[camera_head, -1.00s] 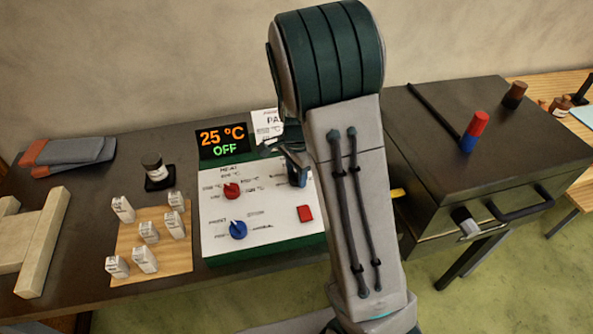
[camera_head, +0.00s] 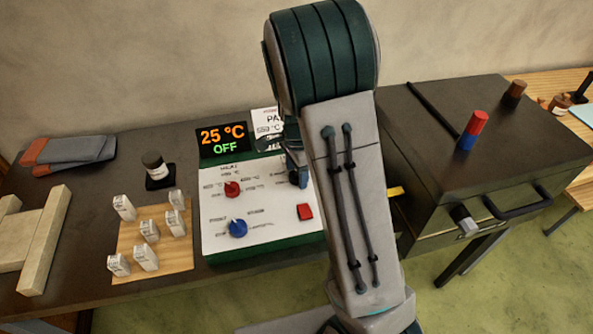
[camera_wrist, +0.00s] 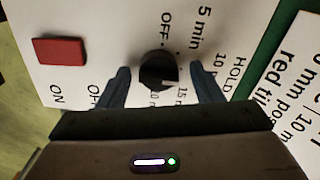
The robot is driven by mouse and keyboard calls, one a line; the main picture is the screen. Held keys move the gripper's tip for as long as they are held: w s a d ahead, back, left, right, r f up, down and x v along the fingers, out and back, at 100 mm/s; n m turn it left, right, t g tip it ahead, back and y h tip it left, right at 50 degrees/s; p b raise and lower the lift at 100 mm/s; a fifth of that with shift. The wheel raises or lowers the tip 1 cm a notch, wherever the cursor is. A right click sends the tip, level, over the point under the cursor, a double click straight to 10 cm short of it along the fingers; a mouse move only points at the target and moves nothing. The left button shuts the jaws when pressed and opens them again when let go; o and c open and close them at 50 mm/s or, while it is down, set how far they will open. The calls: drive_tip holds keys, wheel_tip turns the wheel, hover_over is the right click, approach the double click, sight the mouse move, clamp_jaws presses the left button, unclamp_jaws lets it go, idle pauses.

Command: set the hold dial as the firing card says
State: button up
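The hold dial (camera_wrist: 157,71) is a dark round knob on the white control panel (camera_wrist: 100,20). In the wrist view it lies between my two fingers, with a gap on each side. My gripper (camera_wrist: 160,72) is open around or just above it; contact does not show. Printed labels near the knob include HOLD, OFF and 5 min; others are partly covered. The firing card (camera_wrist: 285,100) shows partly at the right, with "10 m" and "red" legible in part. In the head view the card (camera_head: 264,122) stands behind the panel and my arm hides the hold dial.
The panel also bears a red knob (camera_head: 232,189), a blue knob (camera_head: 238,228) and a red switch (camera_head: 305,211). A display (camera_head: 223,140) reads 25 °C OFF. A wooden board (camera_head: 127,240) with several white pieces stands left. A dark kiln (camera_head: 440,140) stands right.

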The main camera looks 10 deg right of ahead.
wheel_tip(320, 180, up, 14)
drive_tip(key=shift+b, duration=0.45)
drive_tip(key=shift+f, duration=0.1)
idle(0.4)
drive_tip(key=s+r+n+t, duration=0.2)
drive_tip(key=s+n+t, duration=0.1)
drive_tip(key=s+n, duration=1.2)
drive_tip(key=shift+s, duration=3.25)
